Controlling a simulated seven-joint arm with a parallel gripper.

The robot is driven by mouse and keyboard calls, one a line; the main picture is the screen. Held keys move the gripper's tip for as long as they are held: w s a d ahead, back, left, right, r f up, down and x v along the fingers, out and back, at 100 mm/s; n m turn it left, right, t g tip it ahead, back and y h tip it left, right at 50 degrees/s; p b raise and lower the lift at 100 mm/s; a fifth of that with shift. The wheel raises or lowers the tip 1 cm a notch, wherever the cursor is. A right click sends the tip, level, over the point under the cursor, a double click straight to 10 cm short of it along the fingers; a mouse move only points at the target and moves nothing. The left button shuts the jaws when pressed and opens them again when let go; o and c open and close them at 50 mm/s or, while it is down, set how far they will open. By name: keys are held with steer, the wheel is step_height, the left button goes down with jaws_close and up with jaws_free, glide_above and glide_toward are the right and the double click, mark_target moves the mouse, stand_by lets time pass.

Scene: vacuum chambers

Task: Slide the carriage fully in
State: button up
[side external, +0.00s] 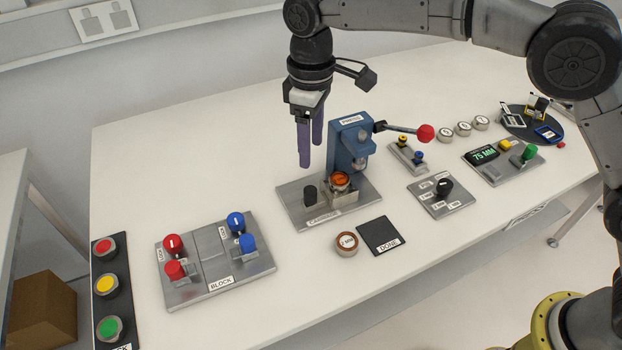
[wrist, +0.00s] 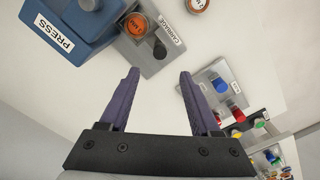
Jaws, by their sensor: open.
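The carriage (side external: 345,198) is a small metal block on a grey base plate (side external: 291,191) labelled CARRIAGE. It carries an orange-topped round piece (side external: 340,180), which also shows in the wrist view (wrist: 137,24). The carriage stands at the front of the blue press (side external: 343,140). A black upright knob (side external: 310,194) stands on the plate left of it; in the wrist view the knob (wrist: 159,48) lies just beyond the fingertips. My gripper (side external: 310,156) is open and empty, its purple fingers pointing down above the knob, apart from it.
The press lever with a red ball (side external: 425,133) sticks out to the right. A loose round piece (side external: 346,244) and a black DONE pad (side external: 381,235) lie in front. The block panel (side external: 214,260) with red and blue knobs is at left. The table behind the plate is clear.

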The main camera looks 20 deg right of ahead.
mark_target(311, 190)
step_height(311, 190, down, 11)
stand_by(0.4)
jaws_close()
steer(key=shift+r, duration=0.1)
stand_by(1.3)
